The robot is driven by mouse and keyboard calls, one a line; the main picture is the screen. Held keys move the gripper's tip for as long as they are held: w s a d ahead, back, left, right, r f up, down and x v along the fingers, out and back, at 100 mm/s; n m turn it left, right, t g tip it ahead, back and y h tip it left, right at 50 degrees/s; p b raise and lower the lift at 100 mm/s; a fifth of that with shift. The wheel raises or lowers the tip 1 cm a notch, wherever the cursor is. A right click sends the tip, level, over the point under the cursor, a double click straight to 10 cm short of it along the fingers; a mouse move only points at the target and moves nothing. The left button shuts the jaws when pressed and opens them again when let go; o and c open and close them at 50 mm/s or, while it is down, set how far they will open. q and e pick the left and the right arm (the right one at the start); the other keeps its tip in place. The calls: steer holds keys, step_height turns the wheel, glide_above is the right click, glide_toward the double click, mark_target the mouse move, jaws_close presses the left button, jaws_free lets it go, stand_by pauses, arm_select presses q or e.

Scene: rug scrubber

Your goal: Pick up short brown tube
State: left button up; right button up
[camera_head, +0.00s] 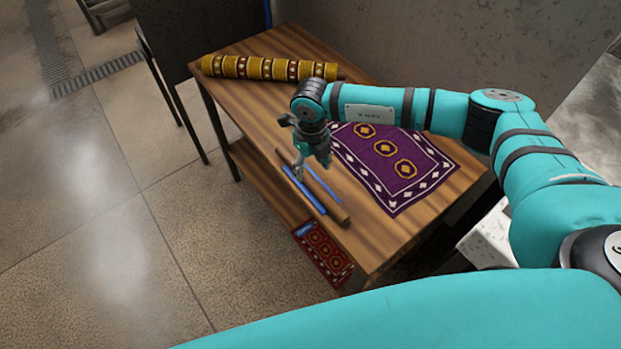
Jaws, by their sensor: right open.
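A brown tube (336,212) lies slantwise on the wooden table (385,240), near its front left edge. Blue sticks lie close along it: one on its left side (305,192) and a thinner one on its right (324,187). My right gripper (300,172) points down over the upper part of the tube and hides some of it. It is open, with nothing seen between its fingers. I cannot tell whether its fingertips touch the tube or a blue stick. My left gripper is not in view.
A purple patterned rug (390,160) lies flat right of the tube. A rolled yellow rug (265,68) lies along the table's far end. A small red rug (322,255) is by the front edge. A dark panel (200,35) stands behind the table.

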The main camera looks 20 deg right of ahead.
mark_target(310, 179)
step_height(310, 179, down, 5)
steer(key=shift+s+a+r+p, duration=0.1)
steer(key=shift+r+p, duration=0.1)
steer(key=shift+p, duration=0.7)
steer(key=shift+f, duration=0.25)
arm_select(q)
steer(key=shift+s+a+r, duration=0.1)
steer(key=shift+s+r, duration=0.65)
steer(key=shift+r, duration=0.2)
arm_select(e)
jaws_close()
